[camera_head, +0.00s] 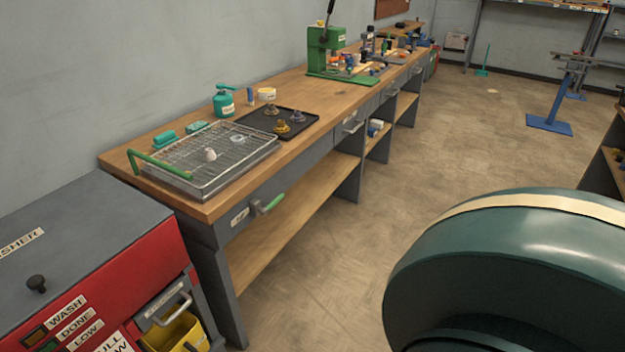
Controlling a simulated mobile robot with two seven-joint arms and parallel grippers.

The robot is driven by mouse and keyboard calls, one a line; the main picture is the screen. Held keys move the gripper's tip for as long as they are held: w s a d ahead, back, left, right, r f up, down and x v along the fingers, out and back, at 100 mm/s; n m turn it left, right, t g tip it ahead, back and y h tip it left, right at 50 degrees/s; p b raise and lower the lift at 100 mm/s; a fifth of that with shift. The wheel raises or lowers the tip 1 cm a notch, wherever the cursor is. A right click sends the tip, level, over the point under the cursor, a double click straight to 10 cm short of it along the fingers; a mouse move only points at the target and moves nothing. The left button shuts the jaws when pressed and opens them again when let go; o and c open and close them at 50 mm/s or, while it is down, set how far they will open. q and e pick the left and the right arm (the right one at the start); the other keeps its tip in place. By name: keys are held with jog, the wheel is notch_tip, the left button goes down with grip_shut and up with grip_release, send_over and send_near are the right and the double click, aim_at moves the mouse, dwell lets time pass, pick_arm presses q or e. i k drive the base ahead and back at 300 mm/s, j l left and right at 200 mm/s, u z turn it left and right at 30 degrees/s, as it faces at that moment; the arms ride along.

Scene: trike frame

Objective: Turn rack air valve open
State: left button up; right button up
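A wire rack (222,152) in a shallow metal tray lies on the left end of the wooden workbench. A green bent tube (160,165) stands at the rack's left side. A small green lever (271,204) on a grey fitting sits on the bench front below the rack, beside a white label (240,217) too small to read. It looks like the air valve, and its handle points out to the right. I cannot tell whether it is open or closed. A small white part and a pale ring lie on the rack. Neither gripper is in view.
A red and grey washer (80,265) stands at the near left, with a yellow bin (178,333) in its front. A black mat (262,124) with several small parts and a green press (326,50) are farther along the bench (292,84). The floor before the bench is clear.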

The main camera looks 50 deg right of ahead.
aim_at(264, 210)
jog(key=z, duration=1.25)
jog(key=i+l+u, duration=0.1)
jog(key=i+l, duration=0.35)
jog(key=l, duration=0.15)
jog(key=i+l+u, duration=0.15)
jog(key=i+l, duration=0.3)
jog(key=l, duration=0.2)
jog(key=i+l+u, duration=0.15)
jog(key=l, duration=0.2)
jog(key=i+l, duration=0.25)
jog(key=i+l+u, duration=0.15)
jog(key=l, duration=0.3)
jog(key=i+l, duration=0.2)
jog(key=l, duration=0.15)
jog(key=u, duration=0.05)
